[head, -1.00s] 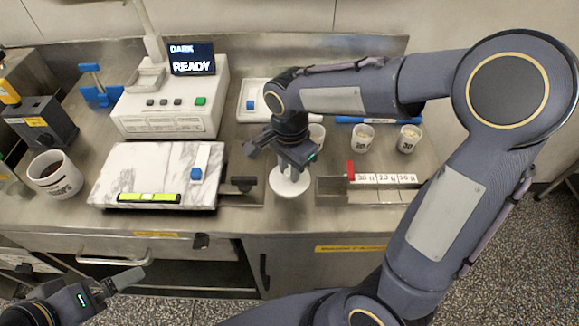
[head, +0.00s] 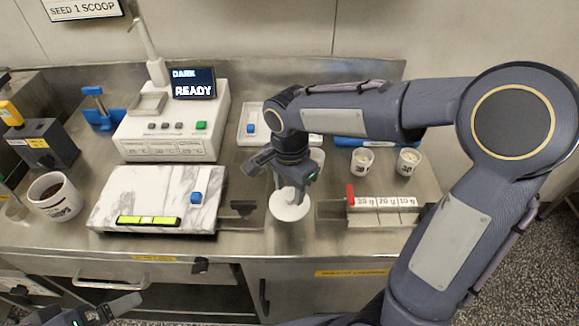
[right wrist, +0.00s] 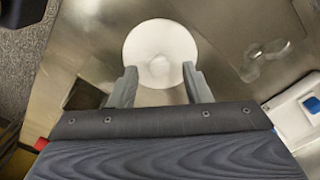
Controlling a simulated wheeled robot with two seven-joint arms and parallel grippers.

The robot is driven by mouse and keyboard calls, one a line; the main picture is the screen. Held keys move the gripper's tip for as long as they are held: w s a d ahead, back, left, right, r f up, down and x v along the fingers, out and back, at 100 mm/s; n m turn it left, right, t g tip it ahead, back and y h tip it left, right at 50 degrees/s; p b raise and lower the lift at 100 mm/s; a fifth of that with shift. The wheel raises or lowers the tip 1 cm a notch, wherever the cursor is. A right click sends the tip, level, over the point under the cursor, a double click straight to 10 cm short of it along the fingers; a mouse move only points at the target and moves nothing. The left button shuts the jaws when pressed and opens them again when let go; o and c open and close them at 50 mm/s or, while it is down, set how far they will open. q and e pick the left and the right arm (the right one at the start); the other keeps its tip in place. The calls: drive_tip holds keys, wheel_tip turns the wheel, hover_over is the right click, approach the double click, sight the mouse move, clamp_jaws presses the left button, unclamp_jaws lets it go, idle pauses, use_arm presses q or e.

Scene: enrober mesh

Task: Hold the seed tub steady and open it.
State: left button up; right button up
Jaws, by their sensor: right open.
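A white round piece (head: 290,207) stands on the steel counter right of the marble slab. It is the likeliest seed tub, but I see no label on it. In the right wrist view it is a pale disc (right wrist: 160,45) with a small raised centre. My right gripper (head: 288,188) points down over it, its open fingers (right wrist: 158,85) apart at the disc's near edge. I cannot tell whether they touch it. The gripper hides part of the piece in the head view. My left gripper (head: 118,307) is at the bottom left, partly cut off, away from the counter top.
The marble slab (head: 120,190) and a white machine reading READY (head: 165,140) stand left. A brown-filled mug (head: 52,196) is far left. Two small cups (head: 362,161) and a labelled block rack (head: 385,215) stand right. A white tray (head: 242,138) lies behind.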

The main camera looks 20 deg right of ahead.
sight(289, 196)
wheel_tip(289, 196, up, 10)
drive_tip(key=s+d+f+n+t+y, duration=0.1)
drive_tip(key=s+f+n+t+y, duration=0.1)
drive_tip(key=s+n, duration=0.4)
drive_tip(key=s+d+f+n+t+y, duration=0.1)
drive_tip(key=s+d+f+n+t, duration=0.1)
drive_tip(key=s+n, duration=0.3)
drive_tip(key=shift+s+d+f+n+t+y+p, duration=0.15)
drive_tip(key=shift+s+f+n+t+y+p, duration=0.5)
drive_tip(key=shift+s, duration=1.75)
drive_tip(key=shift+r+m+h, duration=0.1)
drive_tip(key=shift+m+h, duration=0.15)
